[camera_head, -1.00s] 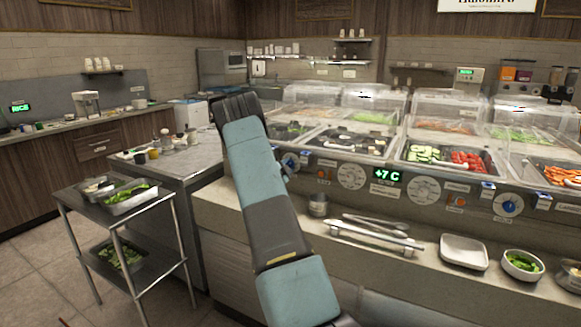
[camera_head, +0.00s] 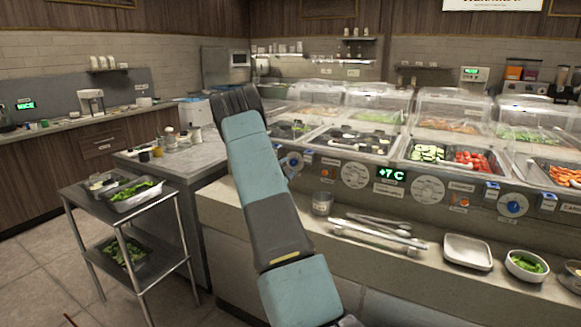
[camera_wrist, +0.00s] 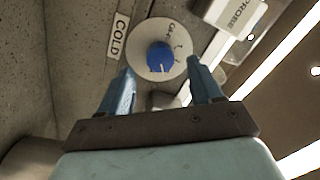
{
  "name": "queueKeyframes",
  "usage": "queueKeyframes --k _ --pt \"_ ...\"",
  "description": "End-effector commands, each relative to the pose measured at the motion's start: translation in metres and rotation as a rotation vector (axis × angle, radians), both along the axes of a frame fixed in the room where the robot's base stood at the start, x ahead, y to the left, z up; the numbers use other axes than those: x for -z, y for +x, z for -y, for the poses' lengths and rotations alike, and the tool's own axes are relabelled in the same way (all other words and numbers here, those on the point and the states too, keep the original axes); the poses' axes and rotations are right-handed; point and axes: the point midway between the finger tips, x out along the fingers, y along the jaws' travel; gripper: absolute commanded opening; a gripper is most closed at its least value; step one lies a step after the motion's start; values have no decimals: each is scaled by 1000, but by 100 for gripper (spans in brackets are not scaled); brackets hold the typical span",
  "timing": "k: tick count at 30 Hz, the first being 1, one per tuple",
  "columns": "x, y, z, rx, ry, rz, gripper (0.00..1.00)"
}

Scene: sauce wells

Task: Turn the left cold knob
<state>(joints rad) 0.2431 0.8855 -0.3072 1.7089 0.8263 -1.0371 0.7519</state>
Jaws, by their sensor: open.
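The left cold knob is a blue knob (camera_wrist: 160,57) on a round white dial, beside a label reading COLD (camera_wrist: 117,36). In the head view the blue-and-white knob (camera_head: 292,163) shows at the left end of the counter's front panel, partly behind my arm. My gripper (camera_wrist: 162,84) is open and empty in the wrist view. Its two blue fingers stand apart, below the dial in the picture, one toward each side of the knob. The gap in depth between fingertips and knob cannot be told. In the head view my arm hides the fingers.
Another blue knob (camera_head: 512,205) sits at the right of the panel, with a green display (camera_head: 391,174) between. A box labelled PROBE (camera_wrist: 236,14) is near the dial. Tongs (camera_head: 378,226), a metal cup (camera_head: 322,203) and a white dish (camera_head: 468,251) occupy the ledge below.

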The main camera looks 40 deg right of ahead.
Motion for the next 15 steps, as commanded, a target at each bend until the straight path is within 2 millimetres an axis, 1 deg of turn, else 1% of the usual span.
queueKeyframes --k 1,9,15 --pt "1 -3 -11 -2 1 -1 64" --pt "3 -24 -60 -5 1 -2 64" --pt "5 -34 -85 -5 2 -1 64"
